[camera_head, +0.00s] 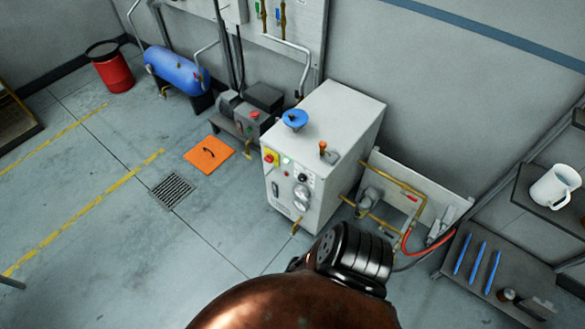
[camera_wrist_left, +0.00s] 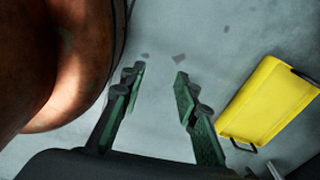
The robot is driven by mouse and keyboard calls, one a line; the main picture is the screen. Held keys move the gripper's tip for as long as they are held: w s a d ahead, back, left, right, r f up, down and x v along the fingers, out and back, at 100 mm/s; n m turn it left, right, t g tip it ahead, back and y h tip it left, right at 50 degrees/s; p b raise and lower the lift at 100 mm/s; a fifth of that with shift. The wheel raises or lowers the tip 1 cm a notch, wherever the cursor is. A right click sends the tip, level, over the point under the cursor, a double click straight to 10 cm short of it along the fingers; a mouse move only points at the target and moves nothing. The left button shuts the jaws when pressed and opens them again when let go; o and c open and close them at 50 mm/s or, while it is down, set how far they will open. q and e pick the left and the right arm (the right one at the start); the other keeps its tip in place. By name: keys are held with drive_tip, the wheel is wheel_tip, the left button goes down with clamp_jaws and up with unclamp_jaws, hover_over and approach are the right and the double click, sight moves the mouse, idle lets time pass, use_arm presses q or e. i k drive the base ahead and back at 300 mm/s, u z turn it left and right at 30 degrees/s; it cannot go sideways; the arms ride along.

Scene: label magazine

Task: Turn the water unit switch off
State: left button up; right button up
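A white cabinet unit (camera_head: 325,150) stands against the wall in the head view. Its front has a yellow panel with a red rotary switch (camera_head: 270,157) at the upper left, a small dark knob and round gauges or dials. I cannot read any label, so I cannot tell for sure which unit is the water unit. The switch's setting is too small to tell. My left gripper (camera_wrist_left: 158,83) shows in the left wrist view, open and empty, its two green-black fingers apart over the grey floor. It is not seen in the head view. My right gripper is in neither view.
A blue tank (camera_head: 175,70), a red drum (camera_head: 110,68) and a dark machine with a red button (camera_head: 254,115) stand left of the cabinet. Brass pipes (camera_head: 400,183) and a shelf with a white jug (camera_head: 553,187) are right. A yellow container (camera_wrist_left: 265,100) is beside my left gripper.

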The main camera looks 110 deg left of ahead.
sight(268, 158)
drive_tip(key=u, duration=3.5)
